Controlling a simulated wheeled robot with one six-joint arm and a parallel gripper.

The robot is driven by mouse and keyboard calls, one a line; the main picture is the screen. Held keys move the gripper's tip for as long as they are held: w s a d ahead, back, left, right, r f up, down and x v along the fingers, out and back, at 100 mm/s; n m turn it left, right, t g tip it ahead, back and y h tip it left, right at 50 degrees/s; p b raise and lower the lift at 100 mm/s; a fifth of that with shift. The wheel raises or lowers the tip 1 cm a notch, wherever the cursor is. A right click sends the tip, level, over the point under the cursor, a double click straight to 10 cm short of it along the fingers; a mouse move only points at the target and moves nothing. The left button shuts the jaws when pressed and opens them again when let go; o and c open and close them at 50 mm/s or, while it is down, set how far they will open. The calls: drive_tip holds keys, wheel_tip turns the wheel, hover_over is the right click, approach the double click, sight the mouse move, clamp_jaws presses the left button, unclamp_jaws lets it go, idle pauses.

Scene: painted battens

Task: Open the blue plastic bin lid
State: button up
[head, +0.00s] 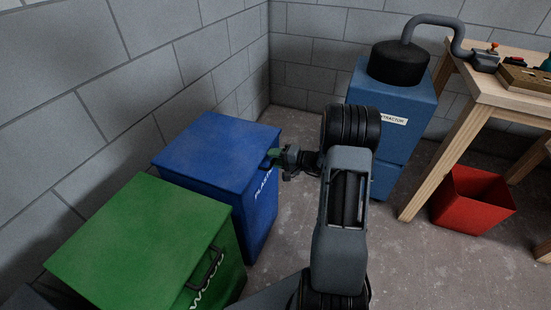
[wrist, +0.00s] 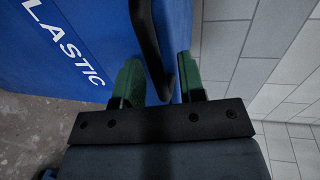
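The blue plastic bin (head: 262,210) stands by the left wall with its blue lid (head: 212,140) down. White lettering marks its front, and "LASTIC" shows in the wrist view (wrist: 65,45). The lid's black handle (wrist: 147,45) runs between the two green fingers of my gripper (wrist: 158,78). A gap shows between the handle and the fingers, so my gripper is open around it. In the head view my gripper (head: 273,157) is at the lid's front edge and hides most of the handle.
A green wood bin (head: 140,240) with a black handle stands nearer, left of the blue bin. A blue extractor cabinet (head: 395,100) stands behind my arm. A wooden workbench (head: 500,92) and a red bin (head: 472,200) are at the right. Concrete floor lies clear between.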

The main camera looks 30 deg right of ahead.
clamp_jaws()
idle(0.3)
